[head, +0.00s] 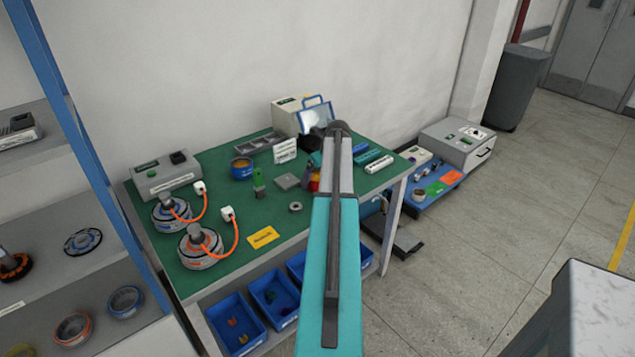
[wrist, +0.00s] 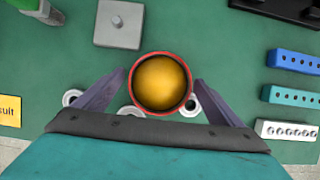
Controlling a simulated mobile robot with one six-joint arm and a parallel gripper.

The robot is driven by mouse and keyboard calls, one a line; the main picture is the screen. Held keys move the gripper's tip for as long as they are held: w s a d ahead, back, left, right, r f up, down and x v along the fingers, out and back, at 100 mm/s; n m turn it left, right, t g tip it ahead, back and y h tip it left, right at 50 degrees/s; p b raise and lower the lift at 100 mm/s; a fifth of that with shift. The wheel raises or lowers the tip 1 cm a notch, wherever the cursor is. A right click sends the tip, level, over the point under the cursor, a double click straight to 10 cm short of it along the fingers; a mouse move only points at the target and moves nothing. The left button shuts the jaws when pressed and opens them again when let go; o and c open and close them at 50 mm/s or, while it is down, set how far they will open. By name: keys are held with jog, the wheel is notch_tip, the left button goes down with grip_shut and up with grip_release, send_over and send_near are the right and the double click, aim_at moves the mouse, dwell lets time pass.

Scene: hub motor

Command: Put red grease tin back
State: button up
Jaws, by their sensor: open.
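The red grease tin (wrist: 189,92) shows in the wrist view as a round red rim with yellow-orange grease inside. It sits upright over the green bench top, between the two fingers of my gripper (wrist: 160,88). The fingers are apart, one on each side of the tin, with a visible gap on both sides. In the head view the red tin (head: 314,184) is mostly hidden behind my arm. A blue tin (head: 242,174) with yellow grease stands farther left on the bench.
Small metal rings (wrist: 72,98) lie close to the tin. A grey block with a knob (wrist: 118,35) is behind it; blue, teal and white slotted bars (wrist: 291,96) are to the right. Two hub motors (head: 200,250) with orange cables stand at the bench's left. Blue bins (head: 236,322) are below.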

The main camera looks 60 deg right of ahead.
jog(key=shift+w+f, duration=0.2)
jog(key=shift+f, duration=0.3)
jog(key=c, duration=1.3)
jog(key=shift+r, duration=0.2)
jog(key=shift+r+b, duration=0.6)
jog(key=shift+r, duration=0.95)
jog(key=s+a+b, duration=0.1)
jog(key=s+a, duration=0.2)
jog(key=s+a+r+b, duration=0.1)
jog(key=s+a, duration=0.7)
jog(key=shift+s+r+b, duration=0.2)
jog(key=shift+r+b, duration=0.05)
jog(key=shift+b, duration=0.15)
